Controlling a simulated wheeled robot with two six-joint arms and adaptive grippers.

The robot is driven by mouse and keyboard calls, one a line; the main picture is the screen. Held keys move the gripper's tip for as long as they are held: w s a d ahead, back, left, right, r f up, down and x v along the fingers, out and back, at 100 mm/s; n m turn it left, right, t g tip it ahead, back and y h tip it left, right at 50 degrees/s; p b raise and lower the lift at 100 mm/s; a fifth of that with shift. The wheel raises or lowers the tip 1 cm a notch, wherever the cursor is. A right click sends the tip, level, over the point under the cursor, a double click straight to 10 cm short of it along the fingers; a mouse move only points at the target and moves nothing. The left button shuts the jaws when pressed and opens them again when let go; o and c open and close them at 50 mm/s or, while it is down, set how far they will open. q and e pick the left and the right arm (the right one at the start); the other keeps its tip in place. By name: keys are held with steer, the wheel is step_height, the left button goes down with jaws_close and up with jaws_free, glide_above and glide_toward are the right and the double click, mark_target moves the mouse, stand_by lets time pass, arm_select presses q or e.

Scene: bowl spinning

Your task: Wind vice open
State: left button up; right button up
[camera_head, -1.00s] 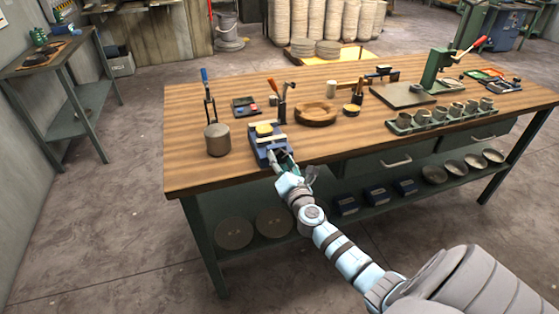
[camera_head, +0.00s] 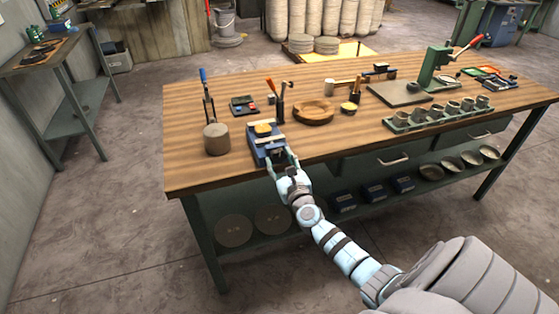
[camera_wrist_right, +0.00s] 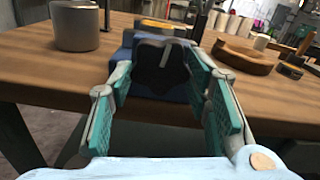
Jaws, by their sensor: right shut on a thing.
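The blue vice (camera_head: 262,137) stands at the front edge of the wooden workbench, with a yellowish piece (camera_head: 263,128) on top between its jaws. In the right wrist view, the vice's blue body (camera_wrist_right: 126,52) is straight ahead. My left gripper is not in view.
A grey cylinder (camera_head: 216,139) stands left of the vice on the workbench (camera_head: 350,132). Upright tools stand behind the vice, and a round wooden dish (camera_head: 313,111) is to its right. A drawer handle (camera_head: 394,161) projects from the bench front. Floor in front is clear.

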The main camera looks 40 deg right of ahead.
steer(key=shift+f+n, duration=0.1)
steer(key=shift+n, duration=0.7)
steer(key=o, duration=1.2)
steer(key=shift+c, duration=0.2)
steer(key=v, duration=1.2)
